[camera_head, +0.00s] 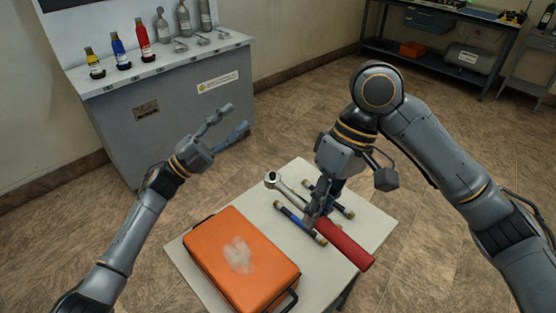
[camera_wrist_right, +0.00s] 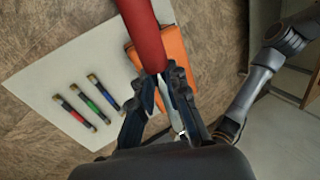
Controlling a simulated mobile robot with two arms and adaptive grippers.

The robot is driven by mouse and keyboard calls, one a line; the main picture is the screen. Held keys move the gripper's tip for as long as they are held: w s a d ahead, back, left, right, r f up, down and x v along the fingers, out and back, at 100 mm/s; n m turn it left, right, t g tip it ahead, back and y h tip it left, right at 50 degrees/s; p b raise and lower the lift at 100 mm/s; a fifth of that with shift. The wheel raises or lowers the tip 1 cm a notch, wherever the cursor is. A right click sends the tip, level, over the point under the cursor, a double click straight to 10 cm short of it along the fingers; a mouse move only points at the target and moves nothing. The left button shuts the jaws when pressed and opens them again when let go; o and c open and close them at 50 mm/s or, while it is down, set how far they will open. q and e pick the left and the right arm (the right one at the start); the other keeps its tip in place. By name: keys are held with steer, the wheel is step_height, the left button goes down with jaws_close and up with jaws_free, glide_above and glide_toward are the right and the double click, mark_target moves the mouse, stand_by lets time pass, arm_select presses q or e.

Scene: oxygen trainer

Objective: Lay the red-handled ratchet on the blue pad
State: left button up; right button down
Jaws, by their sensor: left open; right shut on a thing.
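The ratchet's red handle (camera_head: 345,244) reaches toward the front right in the head view. Its silver head (camera_head: 271,179) shows at the other end. My right gripper (camera_head: 318,208) is shut on the ratchet's shank, over the white table. In the right wrist view the red handle (camera_wrist_right: 144,32) rises from between the fingers of my right gripper (camera_wrist_right: 165,85), and the metal shank runs below. My left gripper (camera_head: 233,119) is open and empty, left of the table and in front of the grey cabinet. I cannot make out a blue pad in either view.
An orange case (camera_head: 212,265) with black handles takes up the table's left front. Small blue (camera_wrist_right: 105,96), green (camera_wrist_right: 90,103) and red (camera_wrist_right: 75,114) cylinders lie on the white table (camera_wrist_right: 52,70). A grey cabinet (camera_head: 172,125) with bottles stands at the back left.

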arm_select(q)
steer(key=s+d+r+m+g+h, duration=0.3)
steer(key=s+d+r+m+g, duration=0.8)
steer(key=r+m+g, duration=0.4)
steer(key=s+d+r+m+g+y, duration=0.25)
steer(key=s+m+g+y, duration=0.2)
steer(key=s, duration=0.25)
steer(key=s+d+r+m+g+y, duration=0.1)
steer(key=s+d+m+g+y, duration=0.25)
steer(key=s+m, duration=0.25)
steer(key=m+t+y, duration=1.1)
steer(key=t+y, duration=0.2)
steer(key=t, duration=0.1)
glide_toward(300, 202)
steer(key=x, duration=0.9)
steer(key=shift+w+d+f, duration=0.1)
steer(key=shift+c, duration=0.3)
